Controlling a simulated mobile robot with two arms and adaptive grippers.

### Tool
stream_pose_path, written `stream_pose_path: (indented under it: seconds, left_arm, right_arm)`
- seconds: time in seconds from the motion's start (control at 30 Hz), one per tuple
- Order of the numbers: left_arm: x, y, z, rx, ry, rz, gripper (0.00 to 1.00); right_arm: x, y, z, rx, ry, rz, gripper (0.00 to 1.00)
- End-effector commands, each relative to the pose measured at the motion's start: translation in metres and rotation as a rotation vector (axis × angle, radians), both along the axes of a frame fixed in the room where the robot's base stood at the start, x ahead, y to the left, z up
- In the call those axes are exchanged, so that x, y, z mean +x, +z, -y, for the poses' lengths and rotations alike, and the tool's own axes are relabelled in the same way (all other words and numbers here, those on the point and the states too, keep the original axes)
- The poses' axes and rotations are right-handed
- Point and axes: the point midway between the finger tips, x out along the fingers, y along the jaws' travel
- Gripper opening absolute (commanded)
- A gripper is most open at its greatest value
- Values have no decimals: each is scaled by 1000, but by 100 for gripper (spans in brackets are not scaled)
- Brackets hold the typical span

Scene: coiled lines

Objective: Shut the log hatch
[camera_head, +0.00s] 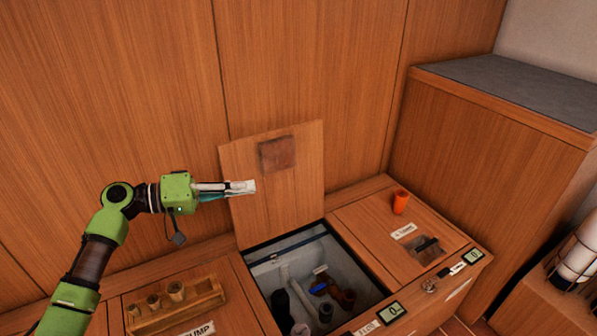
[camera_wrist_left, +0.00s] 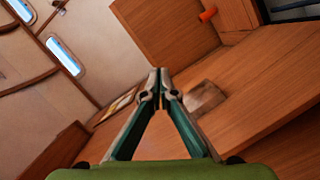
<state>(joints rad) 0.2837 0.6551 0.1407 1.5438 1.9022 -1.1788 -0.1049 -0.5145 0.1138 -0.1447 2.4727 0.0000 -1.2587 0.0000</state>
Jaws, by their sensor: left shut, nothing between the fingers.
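The log hatch lid (camera_head: 285,205) is a wooden panel that stands raised at the back of its opening, close to the wall panelling. A dark brown square patch (camera_head: 278,153) is on its upper part; the patch also shows in the left wrist view (camera_wrist_left: 205,97). Below it the hatch opening (camera_head: 262,258) is uncovered, with pipes and fittings inside. A partly cut-off label reading LOG (camera_head: 367,328) is on its front edge. My left gripper (camera_head: 253,186) is shut and empty, its tips over the lid's left part. I cannot tell whether they touch it. The left wrist view shows the tips together (camera_wrist_left: 160,72).
Left of the opening is a panel labelled PUMP with a wooden rack (camera_head: 180,318) holding several plugs. Right of it is a closed panel with an orange cylinder (camera_head: 400,202) standing on it. Small displays (camera_head: 391,312) sit along the front edge. A tall grey-topped cabinet (camera_head: 490,140) stands at right.

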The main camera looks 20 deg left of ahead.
Motion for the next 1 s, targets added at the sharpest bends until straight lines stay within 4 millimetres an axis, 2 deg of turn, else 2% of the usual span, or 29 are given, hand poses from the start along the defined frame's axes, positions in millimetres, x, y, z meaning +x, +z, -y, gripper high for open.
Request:
stream_pose_path:
  seconds: [0.03, 0.1, 0.23, 0.37, 0.77, 1.0]
  left_arm:
    - [1, 11, 1, 10, -8, 2, 0]
    - [2, 13, 1, 20, -17, 2, 0]
    - [4, 12, 5, 27, -24, 4, 0]
    - [12, 10, 17, 24, -24, 4, 0]
    - [57, 0, 86, 23, -25, 6, 0]
    - [38, -19, 105, 27, -24, 3, 0]
  right_arm:
    - [-17, -2, 5, -13, -4, -67, 69]
    - [-35, -10, 9, -26, -9, -135, 69]
    - [-47, -17, 12, -35, -11, -182, 69]
    - [-42, -17, 11, -31, -9, -162, 69]
    - [-9, -2, -1, 2, 3, -11, 69]
    - [4, 6, -5, 14, 7, 48, 69]
